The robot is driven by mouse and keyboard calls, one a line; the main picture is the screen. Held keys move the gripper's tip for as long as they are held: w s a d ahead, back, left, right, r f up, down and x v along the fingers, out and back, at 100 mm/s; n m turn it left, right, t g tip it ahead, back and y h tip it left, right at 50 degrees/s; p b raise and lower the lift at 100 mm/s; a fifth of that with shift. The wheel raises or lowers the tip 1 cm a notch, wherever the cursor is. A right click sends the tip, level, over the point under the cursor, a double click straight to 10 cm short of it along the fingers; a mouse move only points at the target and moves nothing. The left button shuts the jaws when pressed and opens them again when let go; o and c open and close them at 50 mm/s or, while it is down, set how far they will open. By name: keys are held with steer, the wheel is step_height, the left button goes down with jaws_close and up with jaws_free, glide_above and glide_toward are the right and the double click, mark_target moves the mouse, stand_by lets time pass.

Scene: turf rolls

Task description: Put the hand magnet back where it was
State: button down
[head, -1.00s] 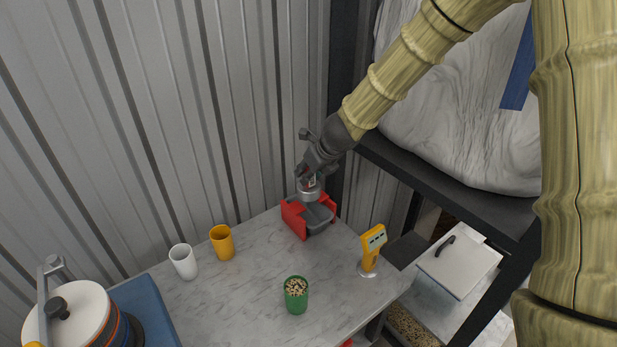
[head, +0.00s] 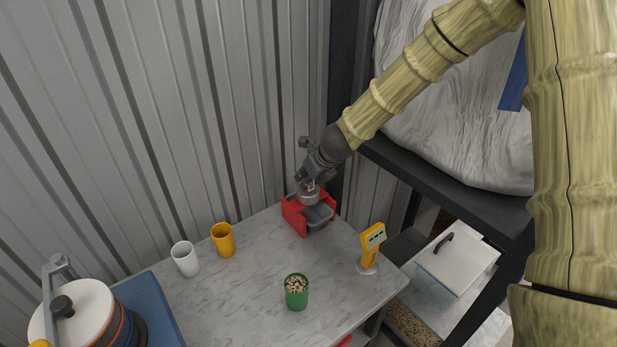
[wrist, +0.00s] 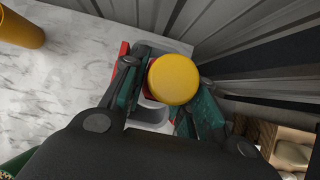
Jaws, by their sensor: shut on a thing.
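My gripper (head: 309,180) is shut on the hand magnet (head: 308,197). Its lower part is a grey cylinder in the head view, and its round yellow top (wrist: 174,80) shows between my fingers in the wrist view. The magnet is upright, at the back part of a red holder (head: 293,217) with a grey tray (head: 319,214), at the table's back corner. The magnet's bottom overlaps the holder in the picture; I cannot tell whether it touches it. My fingers hide part of the magnet.
On the marble table (head: 235,300) stand a yellow cup (head: 223,240), a white cup (head: 185,259), a green cup with pellets (head: 296,292) and a yellow handheld device (head: 371,245). A corrugated wall (head: 150,120) rises close behind. A dark shelf (head: 440,185) stands at the right.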

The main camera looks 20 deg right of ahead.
steer(key=shift+f, duration=0.15)
steer(key=c, duration=1.1)
jaws_free()
steer(key=shift+f+b, duration=0.1)
steer(key=shift+b, duration=0.2)
steer(key=shift+b+v, duration=0.35)
steer(key=shift+v, duration=5.2)
steer(key=shift+w+d, duration=0.1)
steer(key=shift+w, duration=0.15)
